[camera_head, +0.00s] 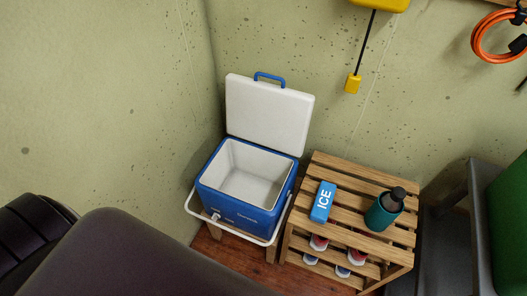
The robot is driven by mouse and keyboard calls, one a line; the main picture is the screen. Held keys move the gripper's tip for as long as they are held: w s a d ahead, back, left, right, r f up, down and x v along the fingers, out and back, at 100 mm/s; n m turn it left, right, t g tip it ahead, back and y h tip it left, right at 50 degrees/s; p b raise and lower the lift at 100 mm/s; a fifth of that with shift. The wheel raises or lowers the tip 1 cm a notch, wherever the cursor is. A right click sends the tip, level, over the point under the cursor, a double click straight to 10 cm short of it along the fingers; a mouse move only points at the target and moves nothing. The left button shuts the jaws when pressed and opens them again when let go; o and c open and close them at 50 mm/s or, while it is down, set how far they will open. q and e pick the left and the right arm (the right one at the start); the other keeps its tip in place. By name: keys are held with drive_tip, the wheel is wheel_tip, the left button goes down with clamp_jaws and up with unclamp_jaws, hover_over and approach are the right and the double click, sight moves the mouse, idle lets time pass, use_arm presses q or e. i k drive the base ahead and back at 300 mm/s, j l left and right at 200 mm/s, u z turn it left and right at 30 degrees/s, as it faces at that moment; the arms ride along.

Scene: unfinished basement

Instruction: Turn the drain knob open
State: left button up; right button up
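A blue cooler (238,210) with a white inside stands in the wall corner, and its white lid (268,115) is tipped up open at the back. The inside looks empty. A small pale drain knob (214,216) sits low on its front face, near the left corner. The knob is too small to tell which way it is turned. A white carrying handle (233,234) hangs down around the front. Neither my left nor my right gripper is in view.
A slatted wooden table (345,178) stands right of the cooler, bearing a blue ICE pack (323,202) and a teal bottle (384,211). Several cans (357,257) sit below. A green container (508,220) is far right. Dark rounded shapes cover the lower left.

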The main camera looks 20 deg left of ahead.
sight(216, 216)
drive_tip(key=u, duration=1.45)
drive_tip(key=j+z, duration=0.25)
drive_tip(key=j, duration=0.15)
drive_tip(key=k+j+z, duration=0.1)
drive_tip(key=j+z, duration=0.15)
drive_tip(key=j, duration=0.15)
drive_tip(key=k+j+z, duration=0.1)
drive_tip(key=j+z, duration=0.15)
drive_tip(key=j, duration=0.15)
